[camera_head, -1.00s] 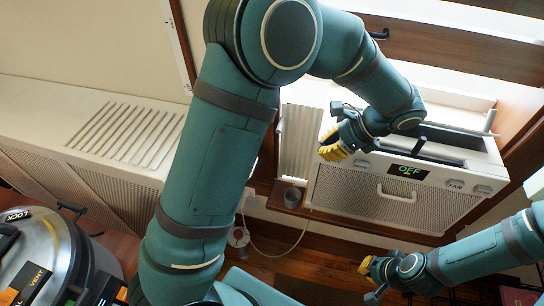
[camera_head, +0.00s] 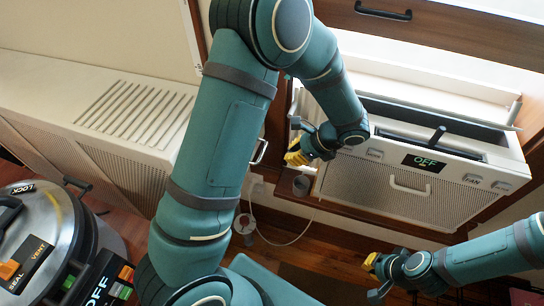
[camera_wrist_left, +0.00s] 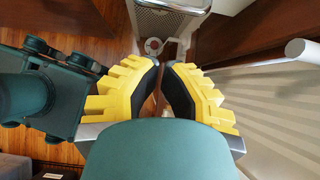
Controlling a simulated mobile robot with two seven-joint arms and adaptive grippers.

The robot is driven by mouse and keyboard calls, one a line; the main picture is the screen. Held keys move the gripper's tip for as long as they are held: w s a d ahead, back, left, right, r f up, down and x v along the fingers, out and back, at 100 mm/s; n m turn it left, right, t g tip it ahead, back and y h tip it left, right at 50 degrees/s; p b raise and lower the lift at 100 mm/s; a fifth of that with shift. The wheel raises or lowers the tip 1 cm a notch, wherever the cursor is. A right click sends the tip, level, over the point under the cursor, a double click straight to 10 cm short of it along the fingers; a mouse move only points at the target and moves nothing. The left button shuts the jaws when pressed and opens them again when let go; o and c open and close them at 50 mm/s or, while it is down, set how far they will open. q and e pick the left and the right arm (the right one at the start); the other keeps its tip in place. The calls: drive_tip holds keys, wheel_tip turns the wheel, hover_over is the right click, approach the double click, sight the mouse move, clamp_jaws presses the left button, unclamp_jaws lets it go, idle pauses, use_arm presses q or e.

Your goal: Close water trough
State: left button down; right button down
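The white appliance (camera_head: 345,180) under the window has a front grille, a pull handle (camera_head: 410,187) and a display reading OFF. Its top shows a long dark opening (camera_head: 470,145) with a black lever standing in it. I cannot tell for sure which part is the water trough. My left gripper (camera_head: 297,155) is at the appliance's upper left front corner, with its yellow fingers close together. In the left wrist view, its fingertips (camera_wrist_left: 160,66) nearly meet, with nothing seen between them. My right gripper (camera_head: 370,263) hangs low in front of the appliance; its fingertips are too small to judge.
A grey cup (camera_head: 301,186) stands on the wooden ledge beside the appliance. A slotted white cabinet (camera_head: 60,90) runs along the left. A metal cooker (camera_head: 40,225) stands at the lower left. A white cord loops over the wooden floor below.

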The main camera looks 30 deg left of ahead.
use_arm(q)
drive_tip(key=s+a+f, duration=0.1)
drive_tip(key=a+f, duration=0.2)
drive_tip(key=a, duration=0.3)
drive_tip(key=shift+s+f+b, duration=0.2)
drive_tip(key=shift+f+b, duration=0.1)
drive_tip(key=shift+b, duration=0.1)
drive_tip(key=s+a, duration=0.1)
drive_tip(key=a, duration=0.5)
drive_tip(key=s+a, duration=0.2)
drive_tip(key=a, duration=0.4)
drive_tip(key=s+a, duration=0.1)
drive_tip(key=a, duration=0.4)
drive_tip(key=shift+s+a+b, duration=0.2)
drive_tip(key=shift+a+b, duration=0.15)
drive_tip(key=shift+a, duration=0.05)
drive_tip(key=shift+w+d, duration=0.1)
